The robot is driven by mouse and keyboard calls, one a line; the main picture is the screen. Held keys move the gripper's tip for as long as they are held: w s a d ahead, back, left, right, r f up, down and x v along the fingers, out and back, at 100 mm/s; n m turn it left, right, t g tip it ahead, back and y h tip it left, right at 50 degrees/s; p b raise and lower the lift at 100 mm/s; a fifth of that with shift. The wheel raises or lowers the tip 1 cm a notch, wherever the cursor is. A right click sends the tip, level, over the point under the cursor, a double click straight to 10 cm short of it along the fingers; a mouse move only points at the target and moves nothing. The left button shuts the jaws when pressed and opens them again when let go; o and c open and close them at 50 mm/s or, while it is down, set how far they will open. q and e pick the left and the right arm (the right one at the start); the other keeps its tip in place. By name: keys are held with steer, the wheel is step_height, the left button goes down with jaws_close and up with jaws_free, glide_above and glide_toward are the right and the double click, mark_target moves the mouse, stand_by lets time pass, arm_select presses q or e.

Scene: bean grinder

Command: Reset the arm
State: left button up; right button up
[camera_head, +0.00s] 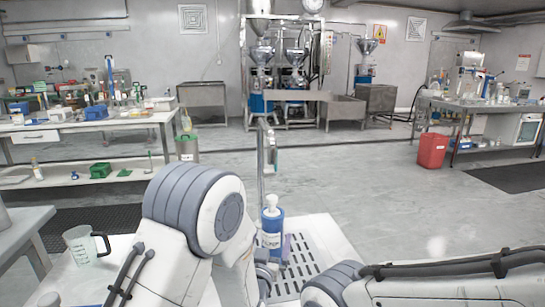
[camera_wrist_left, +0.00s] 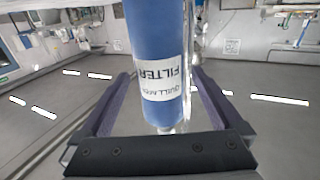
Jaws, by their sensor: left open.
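The fingers are spread, with gaps on both sides of the filter. My right arm crosses the lower right, but its gripper is out of view.
A clear measuring jug (camera_head: 82,246) with a dark handle stands at the left. A thin metal post (camera_head: 261,165) rises behind the filter. Lab benches, steel grinders and a red bin (camera_head: 432,150) stand farther back. The middle floor is clear.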

mark_target(277, 214)
arm_select(q)
steer(key=w, duration=0.3)
steer(key=w+d, duration=0.1)
steer(key=w, duration=0.1)
steer(key=shift+w, duration=0.2)
step_height(277, 214, up, 4)
steer(key=shift+r+p, duration=0.25)
steer(key=shift+p, duration=0.2)
steer(key=shift+s+d+r, duration=0.3)
steer(key=shift+s+d, duration=0.1)
steer(key=shift+s, duration=0.5)
